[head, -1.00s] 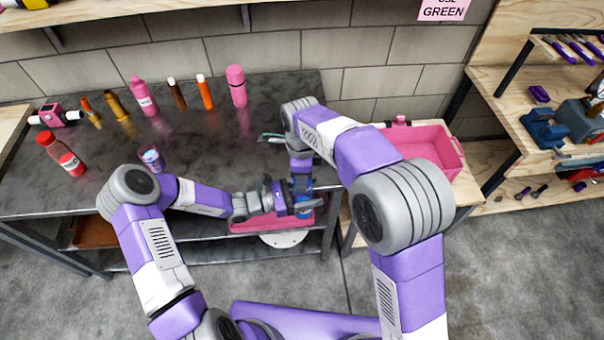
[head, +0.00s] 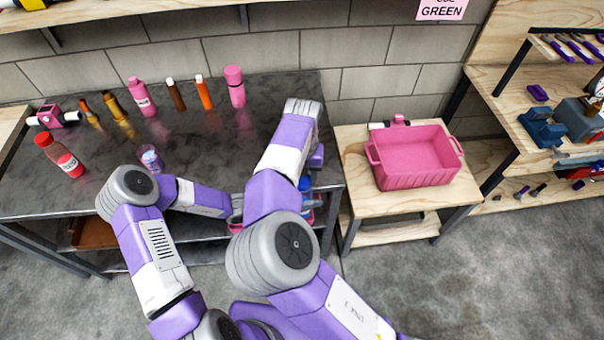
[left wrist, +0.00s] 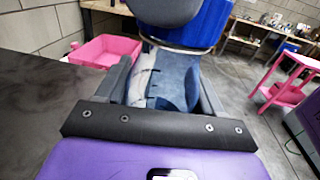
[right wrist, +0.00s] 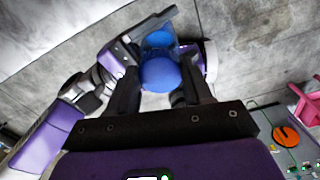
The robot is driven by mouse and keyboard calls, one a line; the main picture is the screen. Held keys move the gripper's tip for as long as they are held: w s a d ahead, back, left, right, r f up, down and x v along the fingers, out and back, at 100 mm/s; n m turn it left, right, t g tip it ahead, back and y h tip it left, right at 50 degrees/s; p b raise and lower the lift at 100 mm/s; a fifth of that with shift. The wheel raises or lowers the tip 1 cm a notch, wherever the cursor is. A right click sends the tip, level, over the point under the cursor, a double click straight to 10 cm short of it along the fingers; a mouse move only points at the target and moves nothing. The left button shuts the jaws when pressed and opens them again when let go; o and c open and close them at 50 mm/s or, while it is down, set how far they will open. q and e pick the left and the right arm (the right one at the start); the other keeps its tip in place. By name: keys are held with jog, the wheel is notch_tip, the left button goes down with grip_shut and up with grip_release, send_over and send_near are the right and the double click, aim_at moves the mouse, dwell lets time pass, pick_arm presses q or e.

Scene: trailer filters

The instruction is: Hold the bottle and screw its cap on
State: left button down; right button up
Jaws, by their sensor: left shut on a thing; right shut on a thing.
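My left gripper (left wrist: 162,85) is shut on the bottle (left wrist: 145,80), a see-through blue-grey body between its fingers in the left wrist view. My right gripper (right wrist: 159,90) is shut on the blue cap (right wrist: 160,74), a rounded blue piece between its fingers in the right wrist view. The left arm comes in from the left there, and the two grippers are close together. In the head view my right arm hides both grippers; only a small blue piece (head: 305,184) shows beside it. I cannot tell how far the cap sits on the bottle.
On the dark bench (head: 215,135) stand several other bottles, including a red one (head: 58,155), a pink one (head: 235,87) and a small purple-labelled container (head: 150,158). A pink bin (head: 415,175) sits on the wooden table to the right. The bench's middle is clear.

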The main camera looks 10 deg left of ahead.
dwell(0.4)
jog(key=o, duration=1)
jog(key=shift+r, duration=0.1)
jog(key=shift+r, duration=2.3)
jog(key=shift+a, duration=0.1)
jog(key=shift+c, duration=0.4)
